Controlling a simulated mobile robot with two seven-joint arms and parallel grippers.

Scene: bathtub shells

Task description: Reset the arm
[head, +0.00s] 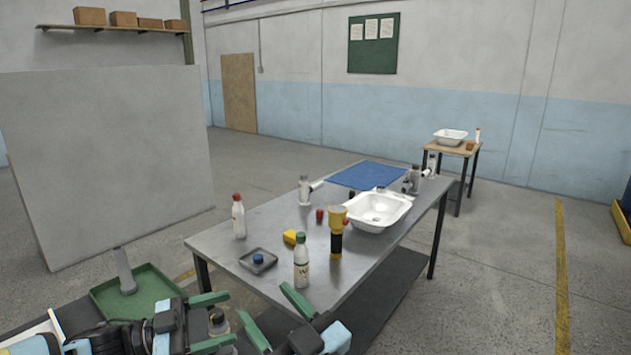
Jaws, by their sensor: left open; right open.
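My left gripper (231,317) comes in from the lower left with its green fingers apart and pointing right. My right gripper (262,299) is at the bottom middle, its green fingers apart and pointing up and left. Both are in front of the metal table's near edge, close to each other. Nothing is seen held in the right one. A small jar-like thing (217,321) shows between the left fingers; I cannot tell whether it touches them. Most of both arms is out of view.
The metal table (220,240) bears a white tub shell (377,210), a yellow-black torch (336,232), a white bottle (301,262), a red-capped bottle (239,218) and a blue mat (366,175). A green tray (150,285) and grey panel (110,165) stand left.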

